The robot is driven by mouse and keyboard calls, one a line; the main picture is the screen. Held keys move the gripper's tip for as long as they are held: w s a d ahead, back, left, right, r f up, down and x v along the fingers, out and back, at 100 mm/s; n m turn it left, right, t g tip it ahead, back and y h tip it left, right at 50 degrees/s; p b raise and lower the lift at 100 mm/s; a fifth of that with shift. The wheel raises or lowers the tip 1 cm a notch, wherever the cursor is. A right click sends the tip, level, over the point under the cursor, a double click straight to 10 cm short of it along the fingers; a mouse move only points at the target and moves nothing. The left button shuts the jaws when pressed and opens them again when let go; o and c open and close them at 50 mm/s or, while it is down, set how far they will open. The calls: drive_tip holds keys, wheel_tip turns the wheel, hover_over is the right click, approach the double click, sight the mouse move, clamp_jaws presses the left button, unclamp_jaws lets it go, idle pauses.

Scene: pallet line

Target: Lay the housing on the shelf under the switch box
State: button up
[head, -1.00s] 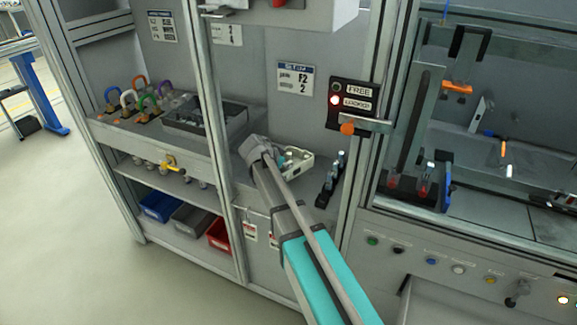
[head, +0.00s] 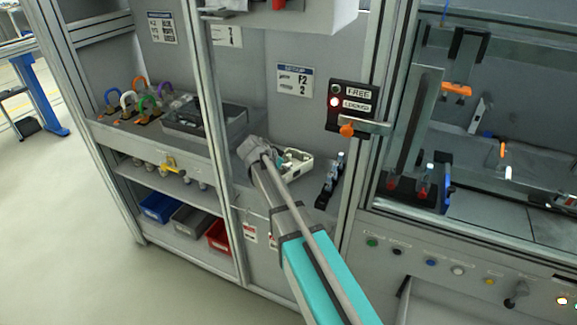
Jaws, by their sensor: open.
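The housing (head: 297,164), a small pale open-topped box with parts inside, rests on the grey shelf (head: 279,193) below the switch box. The switch box (head: 353,104) is black, with FREE and LOCKED labels and a lit red lamp beside the lower one. My gripper (head: 250,147) is at the end of the teal and grey arm, at the left of the housing. It is open. Its fingertips are small and blurred, and the arm covers part of the housing's left side and the shelf in front.
A dark clamp-like tool (head: 331,181) stands right of the housing. A grey tray of parts (head: 203,119) and several coloured padlock-like loops (head: 138,97) are to the left, behind a frame post (head: 213,115). Coloured bins (head: 159,206) sit below. A fixture bay (head: 480,130) is at the right.

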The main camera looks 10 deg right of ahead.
drive_tip(key=p+v, duration=0.7)
drive_tip(key=v, duration=0.4)
drive_tip(key=shift+a+r+p, duration=0.15)
drive_tip(key=shift+p, duration=0.25)
drive_tip(key=shift+s, duration=0.1)
idle(0.3)
drive_tip(key=s+d+f+n+g+y, duration=0.1)
drive_tip(key=s+d+n+y, duration=0.1)
drive_tip(key=s+n, duration=0.2)
drive_tip(key=s+d+f+n+g+y, duration=0.2)
drive_tip(key=s+d+n+y, duration=0.1)
drive_tip(key=s, duration=0.8)
drive_tip(key=s+d+f+n+g+y, duration=0.1)
drive_tip(key=s+d+f+n+y, duration=0.1)
drive_tip(key=s, duration=0.5)
drive_tip(key=shift+s+d+f+n+g+y, duration=0.2)
drive_tip(key=shift+s+d+n+g+y, duration=0.15)
drive_tip(key=shift+d+n, duration=0.7)
drive_tip(key=shift+a+n, duration=0.25)
drive_tip(key=shift+a, duration=0.05)
